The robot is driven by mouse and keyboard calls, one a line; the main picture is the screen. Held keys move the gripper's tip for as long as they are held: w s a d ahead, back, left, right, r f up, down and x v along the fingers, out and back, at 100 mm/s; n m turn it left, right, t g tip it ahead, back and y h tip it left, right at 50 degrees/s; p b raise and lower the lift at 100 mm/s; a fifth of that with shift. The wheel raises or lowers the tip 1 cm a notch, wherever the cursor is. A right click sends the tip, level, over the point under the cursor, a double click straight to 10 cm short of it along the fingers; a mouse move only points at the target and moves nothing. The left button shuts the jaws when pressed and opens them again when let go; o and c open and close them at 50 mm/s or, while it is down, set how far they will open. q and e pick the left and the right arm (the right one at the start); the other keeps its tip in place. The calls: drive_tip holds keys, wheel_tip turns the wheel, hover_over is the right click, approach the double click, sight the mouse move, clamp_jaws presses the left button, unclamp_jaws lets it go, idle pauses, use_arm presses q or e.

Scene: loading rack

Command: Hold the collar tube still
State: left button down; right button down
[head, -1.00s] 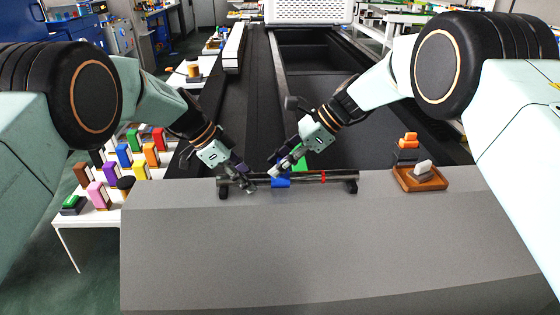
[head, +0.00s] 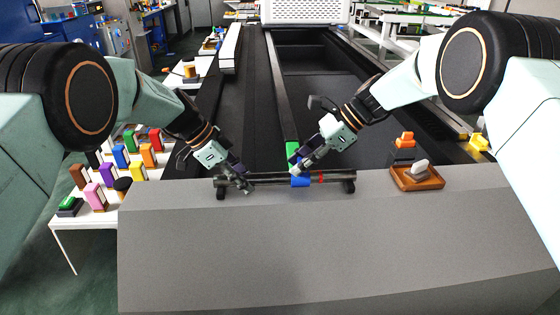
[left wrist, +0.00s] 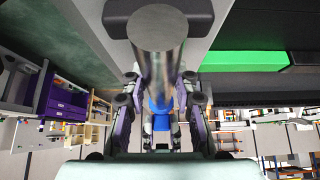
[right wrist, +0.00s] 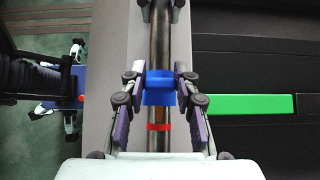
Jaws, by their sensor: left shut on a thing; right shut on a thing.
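The collar tube (head: 270,180) is a grey metal tube lying level across dark end supports on the grey bench top. A blue collar (head: 300,182) sits around it, right of its middle. A red ring (head: 320,178) is a short gap to the right of the collar. My left gripper (head: 246,184) is shut on the tube's left part; the tube (left wrist: 158,60) runs between its fingers in the left wrist view. My right gripper (head: 298,169) is shut on the blue collar, which shows between its fingers (right wrist: 160,88) in the right wrist view, with the red ring (right wrist: 158,127) nearby.
A green bar (head: 292,149) lies behind the tube. A wooden tray (head: 418,180) with a pale piece stands to the right, beside an orange-topped block (head: 405,140). Several coloured blocks stand on a white table (head: 90,214) at left. The bench front is clear.

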sight(311, 172)
drive_tip(key=d, duration=0.6)
drive_tip(key=c, duration=1)
unclamp_jaws()
drive_tip(key=shift+o, duration=0.2)
drive_tip(key=shift+d+r, duration=0.1)
drive_tip(key=v, duration=1.1)
drive_tip(key=shift+d+r, duration=0.25)
drive_tip(key=shift+r, duration=0.05)
drive_tip(key=shift+s, duration=0.1)
